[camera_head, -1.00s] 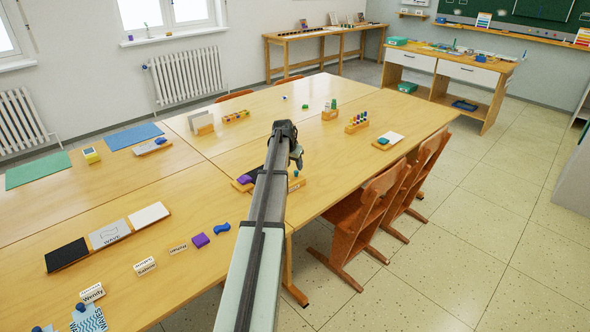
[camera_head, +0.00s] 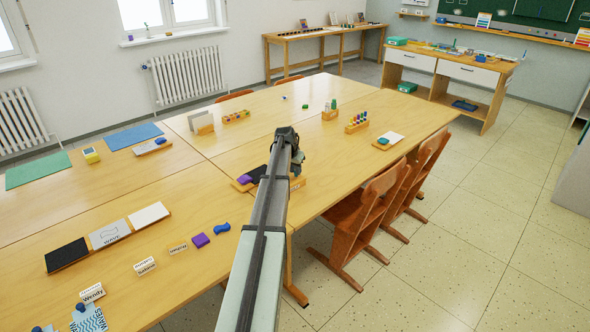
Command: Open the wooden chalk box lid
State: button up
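My arm reaches from the bottom of the head view over the table's near right part. My gripper (camera_head: 299,164) is at its far end, small and dark, seen from behind, and its finger opening cannot be made out. Just below it, a light wooden piece (camera_head: 298,183) shows at the right side of my arm, mostly hidden by the arm. It may be part of the chalk box, but I cannot tell. No lid can be made out. Whether the gripper touches the wooden piece is not clear.
A dark tray with a purple block (camera_head: 245,179) lies left of my arm. Wooden holders with coloured pieces (camera_head: 357,122) stand further back on the table (camera_head: 200,185). Chairs (camera_head: 365,215) stand at its right edge. The table's middle is largely clear.

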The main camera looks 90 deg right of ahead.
grip_shut()
jog(key=w+a, duration=0.4)
jog(key=w, duration=0.1)
jog(key=w+a, duration=0.5)
jog(key=shift+w+a, duration=0.25)
jog(key=o, duration=0.6)
grip_release()
jog(key=shift+c, duration=0.2)
